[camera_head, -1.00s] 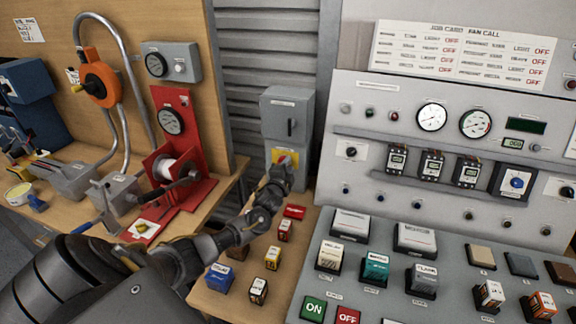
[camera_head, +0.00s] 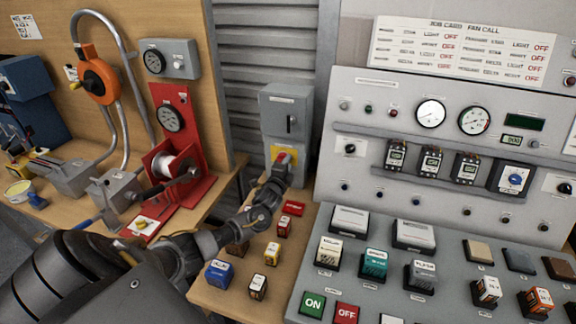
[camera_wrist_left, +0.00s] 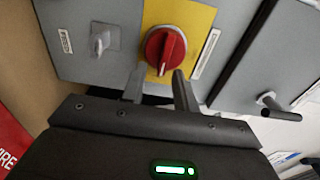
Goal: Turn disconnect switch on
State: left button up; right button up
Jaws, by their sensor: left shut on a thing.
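The disconnect switch is a red rotary knob (camera_head: 284,157) on a yellow plate (camera_head: 275,152) on the front of a grey box (camera_head: 287,105). In the left wrist view the red knob (camera_wrist_left: 165,48) shows its raised grip running nearly upright in the picture, slightly slanted. My left gripper (camera_head: 281,166) is at the knob. In the left wrist view its fingers (camera_wrist_left: 159,82) stand on either side of the knob's lower part, shut on it. The exact contact is partly hidden. My right gripper is not in view.
A grey control console (camera_head: 455,215) with gauges and buttons stands close on the right. Several small blocks (camera_head: 265,219) lie on the wooden bench below my left arm. A red stand (camera_head: 172,125) with a gauge and spool is on the left.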

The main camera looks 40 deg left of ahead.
pick_arm(q)
jog(key=o, duration=0.7)
jog(key=shift+s+a, duration=0.2)
jog(key=shift+a, duration=0.35)
jog(key=shift+o, duration=1.3)
jog(key=shift+a+f, duration=0.1)
jog(key=shift+o, duration=0.6)
jog(key=b+v, duration=0.1)
jog(key=v, duration=0.9)
jog(key=shift+s+d, duration=0.25)
jog(key=shift+d, duration=0.15)
jog(key=shift+o, duration=0.4)
